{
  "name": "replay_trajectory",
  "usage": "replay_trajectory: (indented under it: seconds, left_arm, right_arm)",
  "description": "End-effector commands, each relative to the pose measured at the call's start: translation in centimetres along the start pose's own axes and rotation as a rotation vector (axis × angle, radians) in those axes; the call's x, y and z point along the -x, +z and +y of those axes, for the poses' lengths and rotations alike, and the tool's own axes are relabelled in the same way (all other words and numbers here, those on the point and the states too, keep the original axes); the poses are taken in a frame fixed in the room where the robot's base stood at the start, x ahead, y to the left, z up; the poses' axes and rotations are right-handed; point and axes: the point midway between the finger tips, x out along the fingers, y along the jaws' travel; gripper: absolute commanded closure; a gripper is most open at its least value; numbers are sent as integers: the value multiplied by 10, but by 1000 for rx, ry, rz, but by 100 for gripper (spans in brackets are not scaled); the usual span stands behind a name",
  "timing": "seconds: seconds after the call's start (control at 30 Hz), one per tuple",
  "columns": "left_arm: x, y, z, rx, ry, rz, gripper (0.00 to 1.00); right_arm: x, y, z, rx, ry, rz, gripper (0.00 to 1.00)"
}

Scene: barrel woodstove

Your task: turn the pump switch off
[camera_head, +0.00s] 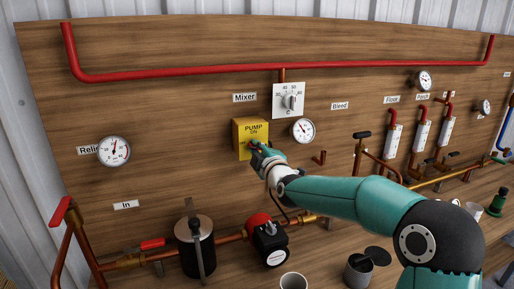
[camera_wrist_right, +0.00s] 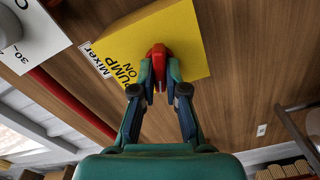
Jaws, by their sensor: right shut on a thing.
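The pump switch is a yellow box (camera_head: 242,131) marked "PUMP ON" on the wooden panel, below the Mixer dial. It also shows in the right wrist view (camera_wrist_right: 190,32), with a red lever (camera_wrist_right: 158,58) on its face. My right gripper (camera_head: 256,147) is at the front of the box and covers its lower part. In the right wrist view its two fingers (camera_wrist_right: 159,82) are closed on the red lever, one on each side. My left gripper is not in view.
The Mixer dial (camera_head: 289,101) is above right of the box, and a round gauge (camera_head: 303,131) is close to its right. A red pump (camera_head: 266,238) and a black cylinder (camera_head: 195,246) stand below. A red pipe (camera_head: 200,72) crosses above. Bare panel lies left of the box.

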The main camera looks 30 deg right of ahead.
Motion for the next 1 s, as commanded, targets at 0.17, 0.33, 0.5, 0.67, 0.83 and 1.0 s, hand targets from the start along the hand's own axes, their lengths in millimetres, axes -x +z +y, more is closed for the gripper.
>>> replay_trajectory:
  seconds: [0.17, 0.33, 0.5, 0.67, 0.83, 1.0]
  left_arm:
    - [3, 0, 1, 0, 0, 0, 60]
    - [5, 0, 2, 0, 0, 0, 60]
    - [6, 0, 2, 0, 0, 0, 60]
    - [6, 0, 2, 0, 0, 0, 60]
    - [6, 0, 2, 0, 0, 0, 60]
    - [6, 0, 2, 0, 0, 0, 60]
  right_arm:
    - [0, 1, -2, 149, -3, -2, 100]
    - [0, 1, -2, 262, -2, -2, 100]
    - [0, 2, -2, 336, -2, -2, 100]
    - [0, 2, -3, 372, -2, -2, 100]
    - [0, 2, -3, 384, -2, -2, 100]
    - [0, 2, -3, 385, -2, -2, 100]
